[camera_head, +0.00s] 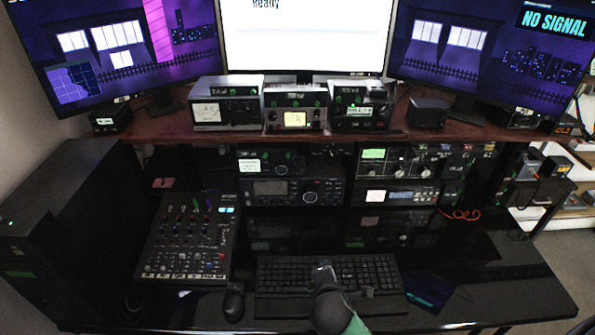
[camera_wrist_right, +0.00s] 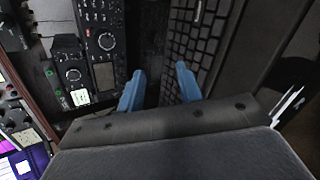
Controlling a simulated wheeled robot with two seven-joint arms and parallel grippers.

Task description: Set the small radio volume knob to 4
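The radios are not named by any label I can read. The likeliest small radio (camera_head: 268,163) is a narrow black unit with a white label on the left of the shelf, above a larger radio; it also shows turned sideways in the right wrist view (camera_wrist_right: 64,52). It has a round dark knob (camera_wrist_right: 73,75) beside the label; its setting is too small to read. My right gripper (camera_head: 323,267) is over the keyboard, below and in front of the radios. In the right wrist view its blue fingers (camera_wrist_right: 160,85) are apart with nothing between them. My left gripper is not in view.
The larger radio (camera_head: 291,190) with a screen and big dial stands directly under the small one. A keyboard (camera_head: 285,272), mouse (camera_head: 233,302) and mixer (camera_head: 188,238) occupy the desk. More units (camera_head: 228,103) stand on the upper shelf, below monitors. Desk space (camera_head: 500,290) at right is clear.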

